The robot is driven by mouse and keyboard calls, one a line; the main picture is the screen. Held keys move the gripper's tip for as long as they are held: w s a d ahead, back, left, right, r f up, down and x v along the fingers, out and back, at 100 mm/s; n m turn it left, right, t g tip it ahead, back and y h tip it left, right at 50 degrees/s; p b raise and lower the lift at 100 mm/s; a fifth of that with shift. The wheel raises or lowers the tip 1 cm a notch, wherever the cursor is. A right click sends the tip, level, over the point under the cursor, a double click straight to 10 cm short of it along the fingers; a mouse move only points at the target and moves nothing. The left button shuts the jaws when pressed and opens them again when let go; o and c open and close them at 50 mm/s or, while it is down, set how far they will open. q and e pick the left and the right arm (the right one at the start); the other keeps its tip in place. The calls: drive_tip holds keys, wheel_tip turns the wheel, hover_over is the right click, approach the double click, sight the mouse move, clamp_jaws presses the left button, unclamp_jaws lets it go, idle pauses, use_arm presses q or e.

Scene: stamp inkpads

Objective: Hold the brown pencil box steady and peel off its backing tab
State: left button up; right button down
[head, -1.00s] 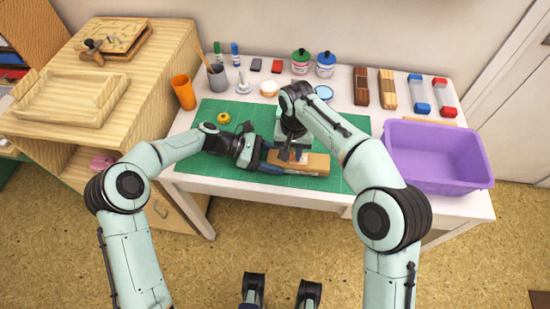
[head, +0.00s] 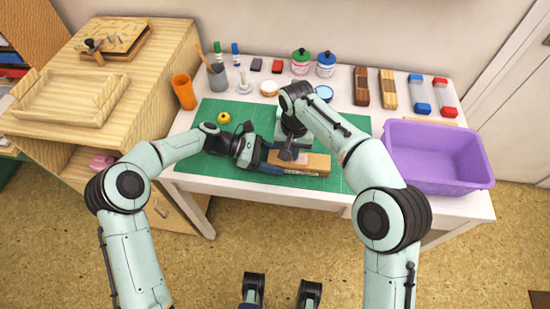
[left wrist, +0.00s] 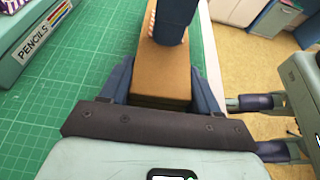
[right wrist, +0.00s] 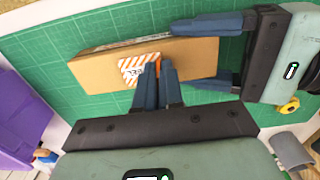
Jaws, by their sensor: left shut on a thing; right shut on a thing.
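The brown pencil box (head: 313,165) lies flat on the green cutting mat near the table's front edge. My left gripper (left wrist: 162,75) is shut on one end of it, one finger along each long side. My right gripper (right wrist: 165,72) is over the box's top, its fingers together at the edge of the orange-and-white striped tab (right wrist: 137,68). The tab is pinched between these fingertips and still lies against the box; the exact grip is hidden. In the left wrist view, a right gripper finger covers the box's far part.
A teal box labelled PENCILS (left wrist: 38,45) stands on the mat behind the brown box. A purple bin (head: 435,155) is on the right. A yellow tape roll (head: 224,118), an orange cup (head: 184,92) and jars stand further back.

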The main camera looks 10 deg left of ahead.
drive_tip(key=shift+r, duration=2.65)
use_arm(q)
drive_tip(key=o, duration=1.1)
drive_tip(key=shift+a, duration=0.1)
drive_tip(key=v, duration=1.2)
